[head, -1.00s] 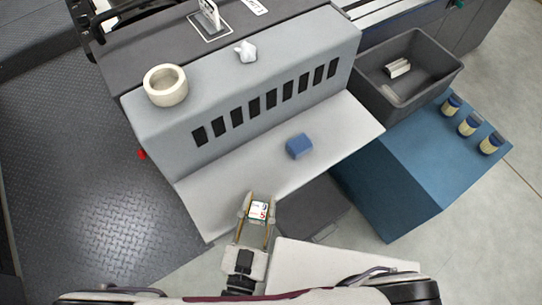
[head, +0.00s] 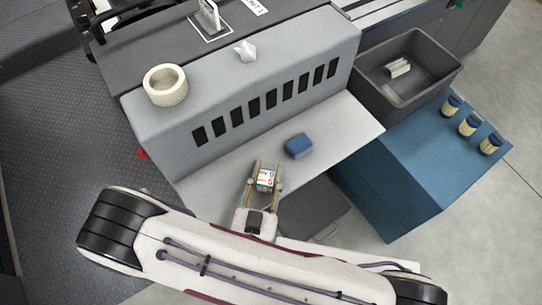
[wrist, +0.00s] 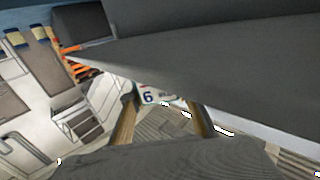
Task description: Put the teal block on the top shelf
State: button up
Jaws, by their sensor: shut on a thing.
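My gripper (head: 264,175) is shut on a small block (head: 265,179) with white printed faces and some green and red marks. The block also shows between the fingers in the wrist view (wrist: 160,97), with a blue 6 on it. The gripper is over the front edge of the pale lower ledge (head: 340,122); its height above it is unclear. A plain blue block (head: 299,146) lies on that ledge, to the right of and beyond the gripper. No plainly teal block shows. The grey unit's upper surface (head: 290,45), seemingly the top shelf, is further back.
A cream ring (head: 166,86) and a white crumpled piece (head: 245,51) stand on the upper surface, with free room to the right. A dark bin (head: 430,85) holding a pale piece is at the right. Several jars (head: 469,124) stand on a blue box (head: 415,165).

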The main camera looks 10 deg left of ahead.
jog(key=shift+w, duration=0.45)
jog(key=shift+w, duration=0.15)
jog(key=shift+w, duration=1.75)
jog(key=shift+f, duration=0.1)
jog(key=shift+f, duration=0.15)
jog(key=o, duration=1.1)
jog(key=shift+s, duration=0.15)
